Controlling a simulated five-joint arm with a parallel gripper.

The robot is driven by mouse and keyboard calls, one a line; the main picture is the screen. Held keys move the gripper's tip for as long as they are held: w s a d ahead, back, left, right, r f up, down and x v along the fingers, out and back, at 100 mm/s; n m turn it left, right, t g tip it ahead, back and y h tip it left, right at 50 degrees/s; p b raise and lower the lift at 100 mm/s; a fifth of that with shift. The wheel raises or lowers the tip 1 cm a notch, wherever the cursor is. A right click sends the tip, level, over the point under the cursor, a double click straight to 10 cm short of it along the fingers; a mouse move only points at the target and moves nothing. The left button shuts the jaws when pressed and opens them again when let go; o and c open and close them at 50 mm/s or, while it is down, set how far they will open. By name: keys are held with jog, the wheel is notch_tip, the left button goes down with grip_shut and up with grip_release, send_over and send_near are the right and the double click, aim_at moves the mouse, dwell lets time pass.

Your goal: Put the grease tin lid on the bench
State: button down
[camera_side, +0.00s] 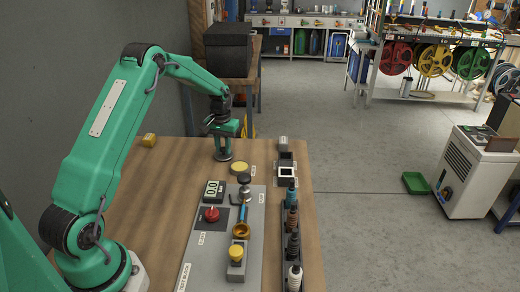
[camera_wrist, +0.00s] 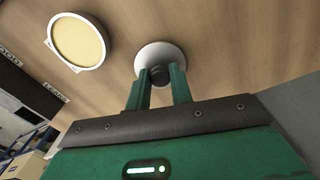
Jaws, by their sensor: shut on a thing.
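The grease tin lid is a pale grey disc with a dark knob; it shows in the wrist view (camera_wrist: 152,52) and at the far part of the bench in the side view (camera_side: 223,156). My gripper (camera_side: 222,148) is above it, its two green fingers (camera_wrist: 158,82) shut on the knob. The lid is at or very near the wooden bench (camera_side: 165,190); I cannot tell whether it touches. The open grease tin (camera_side: 240,168), with yellow grease inside, stands to its right, apart from it; it also shows in the wrist view (camera_wrist: 78,42).
A grey board (camera_side: 205,262) with a red button (camera_side: 211,214), a meter and a blue tool lies nearer. A dark rack (camera_side: 286,258) with several bottles runs along the right edge. A yellow block (camera_side: 149,140) sits at the far left. Bench left of the board is clear.

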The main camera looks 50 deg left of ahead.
aim_at(223, 148)
jog(key=shift+f, duration=0.2)
jog(key=c, duration=1.2)
grip_release()
jog(key=shift+c, duration=0.2)
notch_tip(223, 148, up, 12)
jog(key=shift+r, duration=0.15)
